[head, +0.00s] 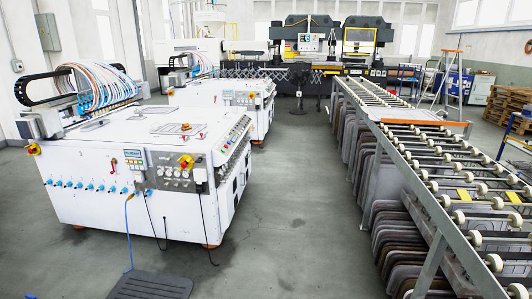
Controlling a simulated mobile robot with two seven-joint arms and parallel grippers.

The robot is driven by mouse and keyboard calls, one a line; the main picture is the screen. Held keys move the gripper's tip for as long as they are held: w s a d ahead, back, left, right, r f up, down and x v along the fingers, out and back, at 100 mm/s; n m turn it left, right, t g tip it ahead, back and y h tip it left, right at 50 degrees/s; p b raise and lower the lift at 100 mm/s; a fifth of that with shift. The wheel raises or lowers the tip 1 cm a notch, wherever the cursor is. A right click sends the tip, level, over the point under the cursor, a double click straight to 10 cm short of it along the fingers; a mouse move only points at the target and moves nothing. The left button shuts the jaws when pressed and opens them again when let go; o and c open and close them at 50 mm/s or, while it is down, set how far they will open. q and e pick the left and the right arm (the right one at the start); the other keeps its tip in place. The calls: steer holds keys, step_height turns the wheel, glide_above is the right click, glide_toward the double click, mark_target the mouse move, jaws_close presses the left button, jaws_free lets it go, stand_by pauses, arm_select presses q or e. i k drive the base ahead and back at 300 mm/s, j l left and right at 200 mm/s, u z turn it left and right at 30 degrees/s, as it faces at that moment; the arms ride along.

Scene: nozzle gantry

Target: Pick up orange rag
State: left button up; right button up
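I cannot make out an orange rag for certain. A small flat orange-brown patch (179,128) lies on the white top of the nearest machine (130,135), with a small dark knob-like shape on it; it is too small to tell whether it is cloth. Neither of my grippers is in view.
The roller conveyor (465,180) runs along the right, with dark panels (385,225) stacked beneath it. A second white machine (232,93) stands behind the first. A dark mat (150,285) and a blue cable (128,235) lie in front. The grey floor between (300,190) is clear.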

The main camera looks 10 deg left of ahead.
mark_target(185, 126)
steer(key=i+u, duration=0.25)
steer(key=i, duration=0.4)
steer(key=i+l+u, duration=0.25)
steer(key=i, duration=0.4)
steer(key=i+u, duration=0.45)
steer(key=i, duration=0.75)
